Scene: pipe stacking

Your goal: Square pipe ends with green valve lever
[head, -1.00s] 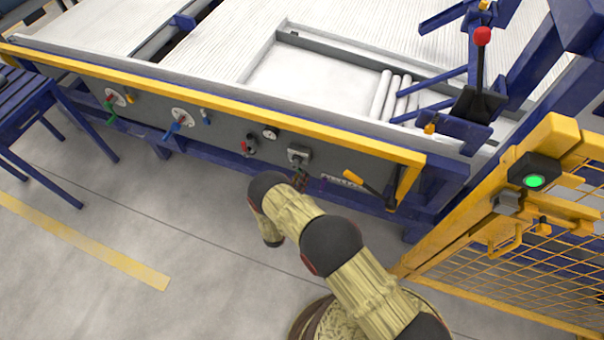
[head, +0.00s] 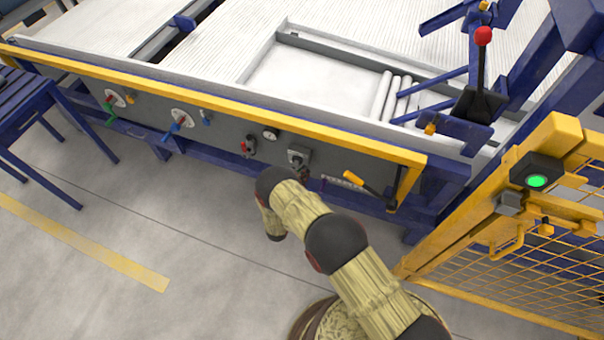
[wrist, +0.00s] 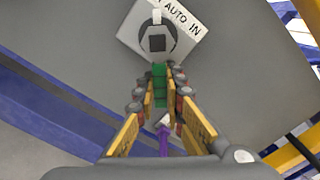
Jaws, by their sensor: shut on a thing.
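My gripper (wrist: 161,72) shows in the wrist view with its two fingers drawn close together. A green, square-edged piece (wrist: 159,86) lies between the fingers, and they are shut on it. Just past the fingertips is a dark square-faced selector knob (wrist: 157,43) on a pale plate marked AUTO IN. My arm mostly hides my gripper in the head view.
A blue lever (head: 173,131) and a red-handled valve (head: 247,147) sit on the panel (head: 222,139), with a gauge (head: 270,133). A yellow-handled lever (head: 363,180) is right of the selector. A yellow mesh guard (head: 540,252) stands at the right.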

